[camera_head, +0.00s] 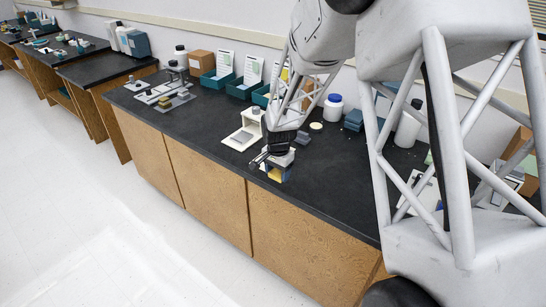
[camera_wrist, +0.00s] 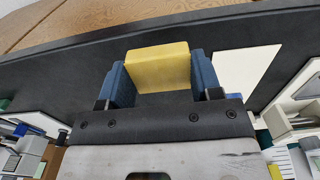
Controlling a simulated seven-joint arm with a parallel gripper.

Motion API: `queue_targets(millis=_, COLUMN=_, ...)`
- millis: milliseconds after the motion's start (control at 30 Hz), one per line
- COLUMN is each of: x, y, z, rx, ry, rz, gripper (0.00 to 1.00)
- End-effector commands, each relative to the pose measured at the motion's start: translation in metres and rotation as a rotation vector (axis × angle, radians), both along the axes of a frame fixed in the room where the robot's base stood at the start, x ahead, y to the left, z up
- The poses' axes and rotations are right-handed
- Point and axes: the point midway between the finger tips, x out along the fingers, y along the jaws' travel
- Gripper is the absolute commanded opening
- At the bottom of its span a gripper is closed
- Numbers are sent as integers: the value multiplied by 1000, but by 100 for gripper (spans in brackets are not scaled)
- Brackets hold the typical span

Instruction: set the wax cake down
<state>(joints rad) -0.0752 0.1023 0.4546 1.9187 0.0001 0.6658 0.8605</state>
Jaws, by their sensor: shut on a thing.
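The wax cake (camera_wrist: 158,66) is a yellow block between the two blue finger pads of my gripper (camera_wrist: 160,82) in the wrist view. Both pads press its sides, and its far end sticks out past them. In the head view my gripper (camera_head: 272,172) is low over the dark counter, near its front edge. A small yellow patch of the wax cake (camera_head: 275,173) shows there between the fingers. I cannot tell whether its underside touches the counter.
A white stand (camera_head: 243,139) is just left of my gripper on the dark counter (camera_head: 325,185). A blue-lidded jar (camera_head: 333,108) and teal bins (camera_head: 217,79) stand behind. Grey fixtures (camera_head: 165,95) are further left. The counter to the front right is clear.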

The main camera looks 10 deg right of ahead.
Motion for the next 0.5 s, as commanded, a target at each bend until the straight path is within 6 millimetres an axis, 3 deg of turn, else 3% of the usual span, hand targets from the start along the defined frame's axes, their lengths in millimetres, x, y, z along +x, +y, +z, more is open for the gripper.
queue_targets(millis=267, x=11, y=1, z=-1, rx=0, ry=0, rz=0, gripper=30)
queue_targets(millis=500, x=40, y=3, z=-5, rx=0, ry=0, rz=0, gripper=30)
